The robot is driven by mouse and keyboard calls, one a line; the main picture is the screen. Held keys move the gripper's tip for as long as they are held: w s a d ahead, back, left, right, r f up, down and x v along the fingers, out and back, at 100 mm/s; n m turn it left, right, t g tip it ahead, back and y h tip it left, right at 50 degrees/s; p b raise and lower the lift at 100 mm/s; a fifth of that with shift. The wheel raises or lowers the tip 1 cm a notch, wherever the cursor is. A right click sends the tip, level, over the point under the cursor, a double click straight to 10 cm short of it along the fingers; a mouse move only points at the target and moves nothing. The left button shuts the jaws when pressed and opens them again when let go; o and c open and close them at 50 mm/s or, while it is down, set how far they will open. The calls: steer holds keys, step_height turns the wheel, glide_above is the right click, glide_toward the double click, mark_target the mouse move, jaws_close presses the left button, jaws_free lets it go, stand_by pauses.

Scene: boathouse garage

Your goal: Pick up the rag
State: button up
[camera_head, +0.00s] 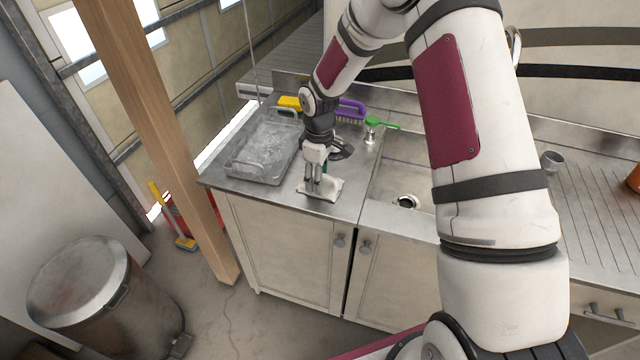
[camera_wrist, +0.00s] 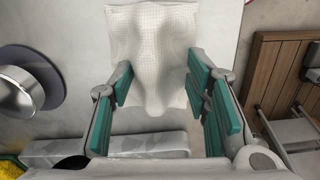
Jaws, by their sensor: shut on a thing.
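The rag (camera_head: 329,189) is a white, waffle-textured cloth on the steel counter (camera_head: 350,205), close to its front edge and left of the sink. In the wrist view the rag (camera_wrist: 150,45) has a raised fold running between the fingers. My gripper (camera_head: 314,186) points down at the rag from above.
A metal tray (camera_head: 247,167) stands left of my gripper. Behind are a yellow item (camera_head: 290,103), a purple brush (camera_head: 351,108) and a green brush (camera_head: 382,123). The sink (camera_head: 395,178) is to the right. A wooden post (camera_head: 150,120) and a metal bin (camera_head: 85,290) stand at the left.

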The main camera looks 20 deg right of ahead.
steer(key=shift+d+f, duration=0.25)
steer(key=shift+f, duration=0.1)
steer(key=shift+w+d+r, duration=0.1)
steer(key=shift+r, duration=0.4)
jaws_close()
step_height(320, 180, up, 2)
steer(key=shift+r+b, duration=0.15)
steer(key=shift+b, duration=0.35)
steer(key=s+a+r, duration=0.1)
steer(key=s+r, duration=0.1)
steer(key=s, duration=1.4)
steer(key=shift+a, duration=0.25)
steer(key=shift+c, duration=1.4)
jaws_free()
steer(key=shift+w, duration=0.1)
jaws_close()
